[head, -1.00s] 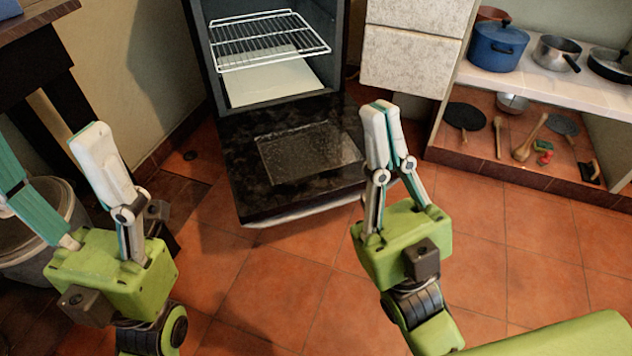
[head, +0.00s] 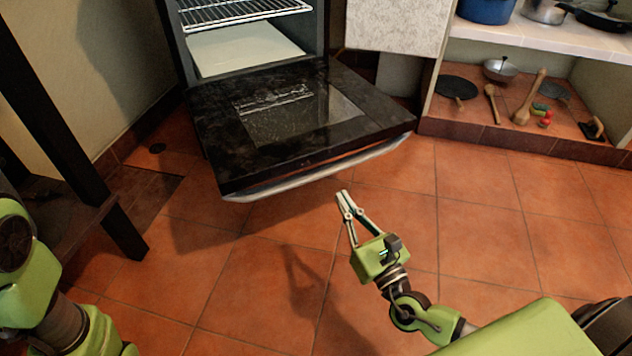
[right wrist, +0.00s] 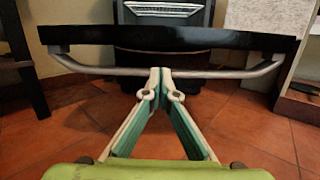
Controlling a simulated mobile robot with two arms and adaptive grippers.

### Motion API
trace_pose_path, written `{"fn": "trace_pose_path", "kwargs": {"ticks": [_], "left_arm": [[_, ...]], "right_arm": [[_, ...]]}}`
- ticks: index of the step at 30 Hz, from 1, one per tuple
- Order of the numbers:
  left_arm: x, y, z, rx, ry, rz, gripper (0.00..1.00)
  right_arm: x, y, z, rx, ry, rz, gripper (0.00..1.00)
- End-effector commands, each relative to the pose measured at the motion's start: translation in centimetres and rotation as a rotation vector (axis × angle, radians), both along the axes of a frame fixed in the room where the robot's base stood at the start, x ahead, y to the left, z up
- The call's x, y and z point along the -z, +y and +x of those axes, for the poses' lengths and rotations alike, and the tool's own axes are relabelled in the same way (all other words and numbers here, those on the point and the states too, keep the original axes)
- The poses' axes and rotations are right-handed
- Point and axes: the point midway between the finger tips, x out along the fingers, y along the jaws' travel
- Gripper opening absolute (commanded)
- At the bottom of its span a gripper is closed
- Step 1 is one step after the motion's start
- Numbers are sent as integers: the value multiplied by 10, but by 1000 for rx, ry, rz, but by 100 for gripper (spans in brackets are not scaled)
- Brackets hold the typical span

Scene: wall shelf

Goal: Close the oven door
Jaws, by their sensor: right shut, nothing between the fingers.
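The oven door (head: 215,150) is dark, with a glass pane, and hangs open, lying about level in front of the oven (head: 330,40). Its silver handle bar (head: 320,172) runs along the front edge. My right gripper (head: 345,193) is shut and empty, just in front of the handle and low down. In the right wrist view the door's edge (right wrist: 200,37) and the handle (right wrist: 220,74) span the picture, with the fingertips (right wrist: 161,72) near the handle's middle; whether they touch it I cannot tell. My left gripper is out of view.
A wire rack (head: 240,12) and a pale tray (head: 245,50) are in the oven. A low shelf with pans and wooden spoons (head: 525,105) stands at right. A dark table leg (head: 100,180) stands at left. The tiled floor (head: 480,240) is clear.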

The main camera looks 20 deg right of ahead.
Motion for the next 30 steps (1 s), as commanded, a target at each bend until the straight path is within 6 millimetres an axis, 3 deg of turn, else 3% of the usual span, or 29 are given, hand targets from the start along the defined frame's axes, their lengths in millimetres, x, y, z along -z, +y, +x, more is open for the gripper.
{"fn": "trace_pose_path", "kwargs": {"ticks": [5,19,30], "left_arm": [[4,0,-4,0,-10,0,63],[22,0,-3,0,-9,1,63],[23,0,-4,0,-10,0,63]], "right_arm": [[-2,-3,8,12,-31,-44,0],[-19,6,84,12,-29,-38,0],[-22,8,96,10,-26,-39,0]]}}
